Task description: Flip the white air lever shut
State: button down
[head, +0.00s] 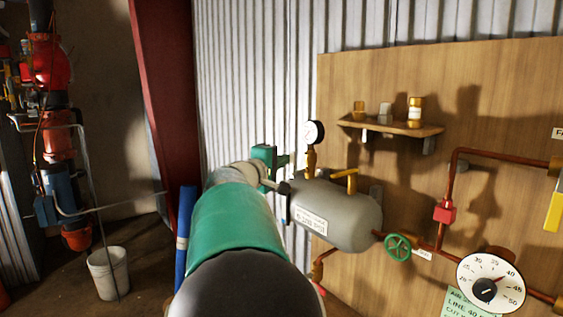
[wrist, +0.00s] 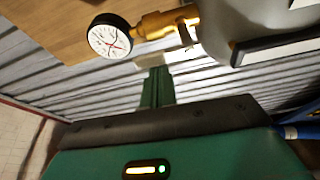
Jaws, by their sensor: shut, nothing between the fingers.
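My gripper (head: 283,160) is left of the tank and gauge. Its green fingers (wrist: 155,72) are shut and empty in the wrist view, apart from the tank.
A dial gauge (head: 314,132) on a brass fitting stands at the tank's left. A green valve wheel (head: 398,247), red pipe and large dial (head: 490,282) are at right. A shelf (head: 390,126) holds small items. A white bucket (head: 108,272) stands at left.

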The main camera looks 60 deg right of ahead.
aim_at(294, 174)
jog(key=shift+s+a+m, duration=0.1)
jog(key=shift+s+m, duration=0.05)
jog(key=shift+m, duration=0.55)
jog(key=s+m+g, duration=0.1)
jog(key=m+g, duration=0.1)
jog(key=m, duration=0.4)
jog(key=s+a+f+m+g+h, duration=0.1)
jog(key=m+g, duration=0.1)
jog(key=m, duration=0.4)
jog(key=s+a+f+m+g, duration=0.1)
jog(key=s+m+g, duration=0.1)
jog(key=m, duration=0.4)
jog(key=shift+m+g+h, duration=0.3)
jog(key=shift+h, duration=0.1)
jog(key=shift+s+f, duration=0.15)
jog(key=shift+a, duration=0.1)
jog(key=v, duration=1.4)
